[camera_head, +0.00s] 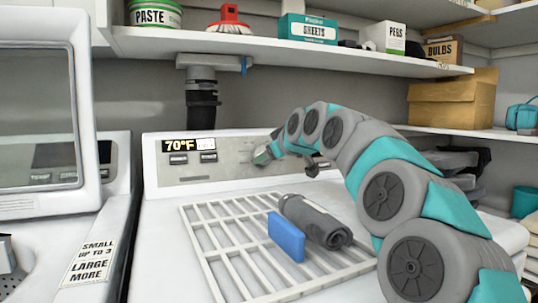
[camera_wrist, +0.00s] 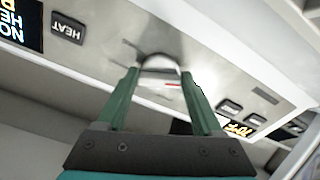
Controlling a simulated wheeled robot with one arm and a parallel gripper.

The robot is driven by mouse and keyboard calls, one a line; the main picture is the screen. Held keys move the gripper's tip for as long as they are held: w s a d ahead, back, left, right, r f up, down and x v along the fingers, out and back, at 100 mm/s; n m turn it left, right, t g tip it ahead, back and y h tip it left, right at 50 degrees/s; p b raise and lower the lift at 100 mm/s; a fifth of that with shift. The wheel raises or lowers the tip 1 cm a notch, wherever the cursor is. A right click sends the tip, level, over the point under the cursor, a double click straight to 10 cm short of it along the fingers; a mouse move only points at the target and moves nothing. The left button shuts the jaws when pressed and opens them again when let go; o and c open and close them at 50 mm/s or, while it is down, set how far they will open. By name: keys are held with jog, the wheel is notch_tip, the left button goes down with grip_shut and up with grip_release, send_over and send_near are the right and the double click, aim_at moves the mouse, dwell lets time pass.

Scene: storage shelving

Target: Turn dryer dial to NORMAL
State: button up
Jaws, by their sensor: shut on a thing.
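The dryer's control panel (camera_head: 228,163) stands at the back of the white dryer top. In the wrist view the panel's grey face is tilted, and the round dial (camera_wrist: 158,63) with a small red mark sits between the two green fingers of my gripper (camera_wrist: 160,78). The gripper is shut on the dial. In the head view my gripper (camera_head: 265,153) is at the panel face and the dial is mostly hidden behind it. I cannot read the dial's setting labels.
A white rack (camera_head: 222,246) lies on the dryer top, with a blue block (camera_head: 286,237) and a grey cylinder (camera_head: 315,221) on it. A shelf (camera_head: 270,46) with boxes runs above the panel. A washer-like machine (camera_head: 40,120) stands left.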

dwell(0.4)
jog(key=o, duration=1.4)
jog(key=shift+c, duration=0.2)
jog(key=shift+s, duration=0.1)
jog(key=b+v, duration=0.1)
jog(key=v, duration=0.6)
jog(key=shift+s+r, duration=0.15)
jog(key=shift+s, duration=0.05)
jog(key=shift+d, duration=0.15)
